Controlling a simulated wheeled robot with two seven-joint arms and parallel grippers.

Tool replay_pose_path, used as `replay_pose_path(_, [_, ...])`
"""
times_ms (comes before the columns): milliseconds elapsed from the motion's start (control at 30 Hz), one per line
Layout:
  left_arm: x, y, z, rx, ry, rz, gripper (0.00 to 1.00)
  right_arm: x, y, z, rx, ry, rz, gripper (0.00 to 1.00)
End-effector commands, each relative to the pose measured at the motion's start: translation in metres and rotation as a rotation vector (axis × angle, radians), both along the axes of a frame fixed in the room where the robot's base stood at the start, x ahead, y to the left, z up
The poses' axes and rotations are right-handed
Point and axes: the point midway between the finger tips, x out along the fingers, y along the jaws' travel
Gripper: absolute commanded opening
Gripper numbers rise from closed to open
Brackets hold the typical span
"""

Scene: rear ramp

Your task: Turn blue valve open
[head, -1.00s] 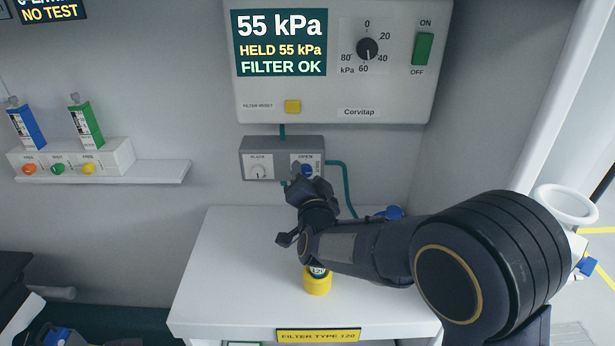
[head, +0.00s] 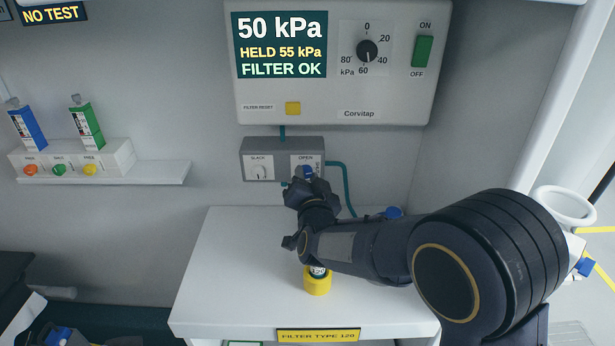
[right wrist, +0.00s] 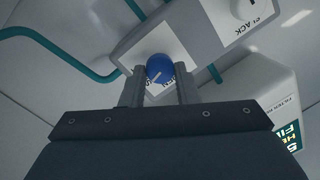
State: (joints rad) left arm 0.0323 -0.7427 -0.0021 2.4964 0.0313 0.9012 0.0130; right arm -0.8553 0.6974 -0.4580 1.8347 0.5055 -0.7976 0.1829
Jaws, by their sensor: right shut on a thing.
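The blue valve (head: 308,170) is a small round knob on the right half of a grey panel (head: 283,146), under a label reading OPEN. In the right wrist view the blue knob (right wrist: 159,67) sits between the two fingers and shows a short white mark, slanted in the picture. My right gripper (head: 304,182) is shut on this knob and hides part of it in the head view. The white slack valve (head: 259,171) is on the panel's left half. My left gripper is not in view.
Above, the Corvitap unit has a display (head: 280,44) reading 50 kPa, HELD 55 kPa, FILTER OK. A yellow-based canister (head: 317,285) stands on the white cabinet (head: 225,270) below my right arm. A shelf (head: 160,173) with blue and green boxes is at left.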

Motion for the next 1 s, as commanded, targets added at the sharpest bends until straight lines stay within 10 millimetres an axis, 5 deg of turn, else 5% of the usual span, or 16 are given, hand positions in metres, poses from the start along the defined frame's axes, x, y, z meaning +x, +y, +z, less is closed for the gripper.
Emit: replay_pose_path(1000, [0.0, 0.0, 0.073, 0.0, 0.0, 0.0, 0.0, 0.0, 0.004, 0.006, -0.952, 0.001, 0.002, 0.05])
